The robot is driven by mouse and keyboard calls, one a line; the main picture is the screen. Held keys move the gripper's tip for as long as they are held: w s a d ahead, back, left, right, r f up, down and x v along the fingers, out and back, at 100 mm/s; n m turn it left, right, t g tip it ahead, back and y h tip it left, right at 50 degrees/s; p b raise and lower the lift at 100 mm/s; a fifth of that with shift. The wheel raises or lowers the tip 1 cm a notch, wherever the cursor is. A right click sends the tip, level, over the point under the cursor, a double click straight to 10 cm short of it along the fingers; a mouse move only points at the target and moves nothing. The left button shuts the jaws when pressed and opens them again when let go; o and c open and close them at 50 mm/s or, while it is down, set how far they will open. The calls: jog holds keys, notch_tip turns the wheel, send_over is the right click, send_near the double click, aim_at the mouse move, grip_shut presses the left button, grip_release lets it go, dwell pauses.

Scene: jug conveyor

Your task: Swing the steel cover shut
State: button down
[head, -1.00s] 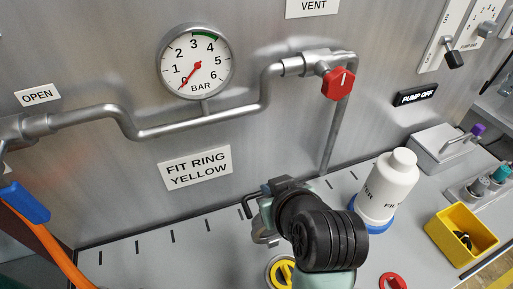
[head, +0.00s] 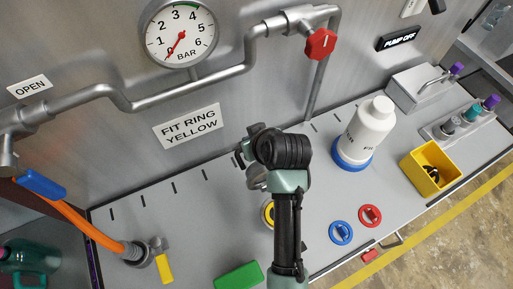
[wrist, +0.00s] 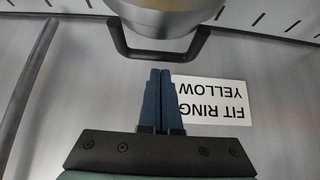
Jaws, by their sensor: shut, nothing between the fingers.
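A round steel part (wrist: 165,14) with a black bar handle (wrist: 158,54) fills the top of the wrist view; it looks like the steel cover, though its hinge and how far it is open cannot be told. In the head view a curved steel piece (head: 257,180) shows beside my arm, mostly hidden by it. My gripper (wrist: 160,72) is shut and empty, its blue fingers pointing toward the handle. The fingertips appear just short of the bar; contact cannot be told. In the head view my wrist hides the fingers.
A yellow ring (head: 267,214) lies partly behind my arm. A white filter bottle (head: 369,128) stands to the right, with blue (head: 341,233) and red (head: 370,215) rings in front. A yellow bin (head: 428,168) is farther right. The pipe and gauge (head: 180,30) run along the back panel.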

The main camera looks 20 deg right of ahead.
aim_at(258, 165)
jog(key=shift+s+f+p, duration=0.15)
jog(key=shift+s+p, duration=1.05)
jog(key=shift+s, duration=0.7)
jog(key=shift+w+f+b, duration=0.1)
jog(key=shift+f+b, duration=0.05)
jog(key=shift+b, duration=0.35)
